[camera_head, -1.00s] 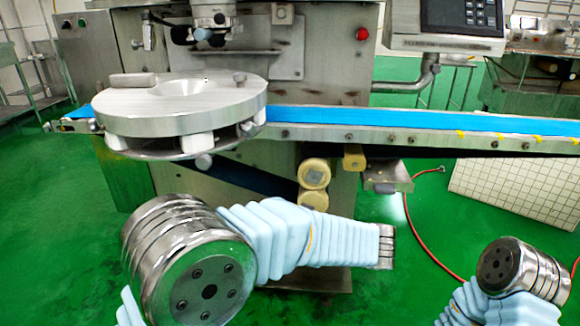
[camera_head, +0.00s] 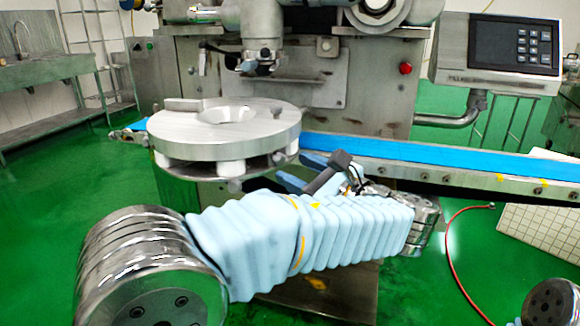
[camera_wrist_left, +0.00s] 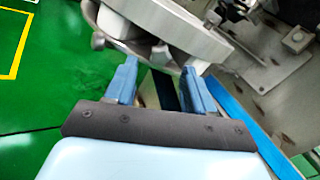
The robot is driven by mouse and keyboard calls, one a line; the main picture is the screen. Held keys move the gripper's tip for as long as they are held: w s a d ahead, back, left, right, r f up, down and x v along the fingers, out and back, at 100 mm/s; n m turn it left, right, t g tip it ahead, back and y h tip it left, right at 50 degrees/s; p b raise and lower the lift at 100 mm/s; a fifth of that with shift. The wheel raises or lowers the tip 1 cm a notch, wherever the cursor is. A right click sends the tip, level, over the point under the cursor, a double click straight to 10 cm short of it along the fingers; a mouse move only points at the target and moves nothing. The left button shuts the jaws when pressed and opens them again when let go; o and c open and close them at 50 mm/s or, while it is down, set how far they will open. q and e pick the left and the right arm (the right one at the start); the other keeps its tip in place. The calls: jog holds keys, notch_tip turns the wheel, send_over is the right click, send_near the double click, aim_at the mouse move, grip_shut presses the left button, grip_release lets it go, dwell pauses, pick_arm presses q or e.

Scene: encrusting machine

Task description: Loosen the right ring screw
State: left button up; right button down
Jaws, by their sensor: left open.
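A round metal disc (camera_head: 205,135) with a hole stands on white blocks above a lower ring, at the left end of the blue belt. A small knob-like screw (camera_head: 236,186) sticks out at the ring's front; I cannot tell if it is the right ring screw. My left gripper (camera_head: 296,172) is open and empty, just right of the disc at the belt's near edge. In the left wrist view its blue fingers (camera_wrist_left: 160,68) stand apart, pointing at the ring's underside, with a round knob (camera_wrist_left: 98,40) beyond the left finger. My right gripper is out of view.
The blue conveyor belt (camera_head: 430,156) runs right from the disc. The machine's nozzle (camera_head: 262,58) hangs above and behind the disc. A control panel (camera_head: 513,45) is at upper right. A red hose (camera_head: 450,250) lies on the open green floor.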

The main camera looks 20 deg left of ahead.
aim_at(279, 159)
pick_arm(q)
jog(key=shift+x, duration=1.5)
grip_shut()
